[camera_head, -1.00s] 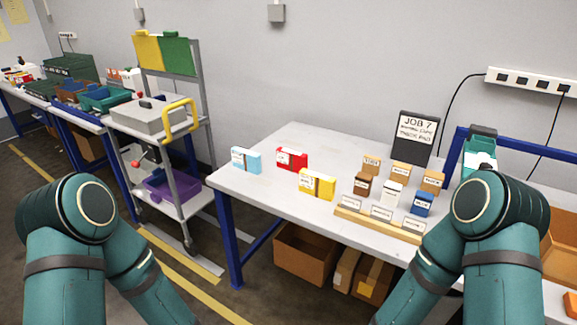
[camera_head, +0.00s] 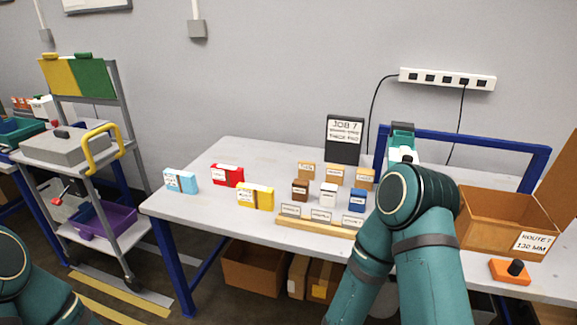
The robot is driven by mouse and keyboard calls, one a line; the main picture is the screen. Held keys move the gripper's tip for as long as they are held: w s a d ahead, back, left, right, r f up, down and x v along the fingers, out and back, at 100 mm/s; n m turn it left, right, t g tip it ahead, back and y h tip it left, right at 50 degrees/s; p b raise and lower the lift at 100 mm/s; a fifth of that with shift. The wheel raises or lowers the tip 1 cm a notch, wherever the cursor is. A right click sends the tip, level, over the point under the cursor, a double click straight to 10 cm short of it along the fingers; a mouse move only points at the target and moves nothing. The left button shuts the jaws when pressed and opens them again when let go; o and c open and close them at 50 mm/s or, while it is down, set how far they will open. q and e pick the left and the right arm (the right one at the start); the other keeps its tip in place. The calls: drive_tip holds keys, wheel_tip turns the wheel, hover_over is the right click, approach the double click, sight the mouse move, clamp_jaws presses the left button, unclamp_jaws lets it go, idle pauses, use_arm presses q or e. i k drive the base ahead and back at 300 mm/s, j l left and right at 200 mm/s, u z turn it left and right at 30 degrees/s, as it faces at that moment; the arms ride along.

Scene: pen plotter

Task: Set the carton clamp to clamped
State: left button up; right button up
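My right arm's teal links stand in front of the table, left of the carton. My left arm shows only at the lower left edge. Neither gripper is in view.
A white table (camera_head: 232,157) holds small labelled boxes, a wooden label strip (camera_head: 316,227) and a "JOB 7" sign (camera_head: 344,139). A teal device (camera_head: 401,147) is partly hidden by my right arm. A grey trolley (camera_head: 127,232) stands left.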

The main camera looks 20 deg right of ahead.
sight(514, 272)
drive_tip(key=z, duration=0.8)
